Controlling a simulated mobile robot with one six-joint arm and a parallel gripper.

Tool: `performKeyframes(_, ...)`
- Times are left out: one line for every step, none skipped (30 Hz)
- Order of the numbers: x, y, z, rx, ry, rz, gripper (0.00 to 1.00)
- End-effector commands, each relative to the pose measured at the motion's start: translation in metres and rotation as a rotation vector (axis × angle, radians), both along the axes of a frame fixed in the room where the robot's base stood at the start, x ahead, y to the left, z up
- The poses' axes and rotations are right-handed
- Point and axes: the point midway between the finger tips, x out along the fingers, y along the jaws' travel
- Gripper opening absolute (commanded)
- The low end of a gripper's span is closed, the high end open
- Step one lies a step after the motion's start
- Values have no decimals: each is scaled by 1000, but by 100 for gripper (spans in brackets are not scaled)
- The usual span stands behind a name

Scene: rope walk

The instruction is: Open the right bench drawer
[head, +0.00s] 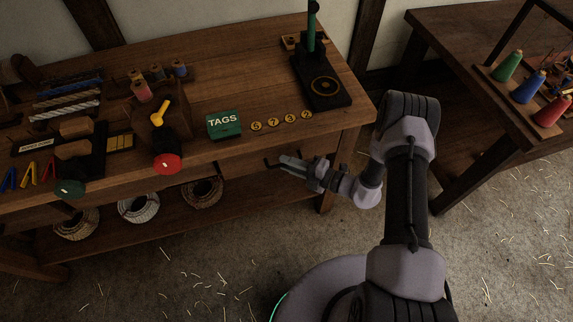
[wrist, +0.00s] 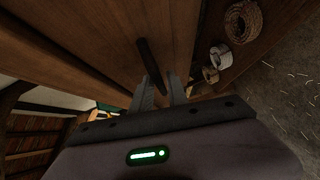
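The right bench drawer (head: 247,166) is in the front of the wooden bench, under the tags box, and looks closed. Its dark bar handle (wrist: 149,62) shows in the wrist view, with its near end reaching between my gripper's fingers. My gripper (head: 284,161) is in front of the drawer, reaching left at handle height. In the wrist view my gripper (wrist: 163,88) has its two fingers apart, on either side of the handle's near end. I cannot tell whether they touch it.
On the bench (head: 225,72) stand a green tags box (head: 224,124), numbered brass discs (head: 290,118) and a dark stand (head: 322,85). Rope coils (head: 202,192) lie on the shelf below. A second table (head: 450,75) is at right. Straw-strewn floor lies between.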

Motion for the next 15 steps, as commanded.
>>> performKeyframes(1,3,-1,0,-1,1,20)
performKeyframes(2,5,-1,0,0,1,20)
performKeyframes(3,6,-1,0,0,1,20)
performKeyframes(3,7,-1,0,0,1,20)
performKeyframes(3,7,-1,0,0,1,20)
performKeyframes(4,7,-1,0,0,0,20)
performKeyframes(4,7,-1,0,0,0,20)
performKeyframes(4,7,-1,0,0,0,20)
performKeyframes(4,7,-1,0,0,0,20)
performKeyframes(4,7,-1,0,0,0,20)
performKeyframes(4,7,-1,0,0,1,20)
performKeyframes(4,7,-1,0,0,1,14)
performKeyframes(3,7,-1,0,0,1,8)
performKeyframes(3,7,-1,0,0,1,2)
performKeyframes(3,7,-1,0,0,1,0)
